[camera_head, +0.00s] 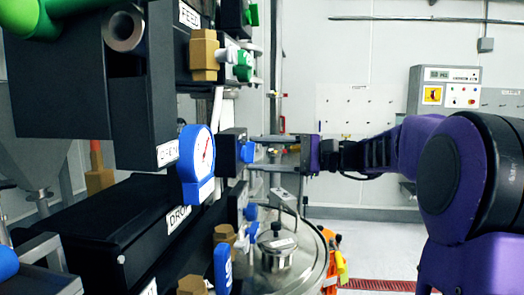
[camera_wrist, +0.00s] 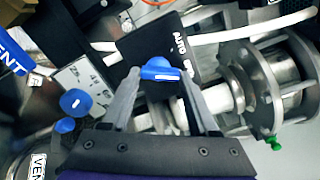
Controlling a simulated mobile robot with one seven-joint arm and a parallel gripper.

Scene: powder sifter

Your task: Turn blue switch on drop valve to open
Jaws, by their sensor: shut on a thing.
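The blue switch (camera_head: 247,152) sticks out from the right face of a small black box (camera_head: 230,150). In the wrist view the blue switch (camera_wrist: 158,70) lies between my fingertips, on the black box (camera_wrist: 155,45) with a white "AUTO" label. My gripper (camera_head: 256,153) reaches in level from the right, one finger above the switch and one below. The wrist view shows my gripper (camera_wrist: 160,80) shut on the switch. A "DROP" label (camera_head: 179,217) is partly hidden on the black block below the box.
A blue-rimmed dial gauge (camera_head: 199,158) stands left of the box. A metal lidded vessel (camera_head: 275,255) lies below my gripper. Brass fittings (camera_head: 203,55) and green handles (camera_head: 243,65) are above. Another blue knob (camera_wrist: 75,102) is near my left finger. Open floor lies to the right.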

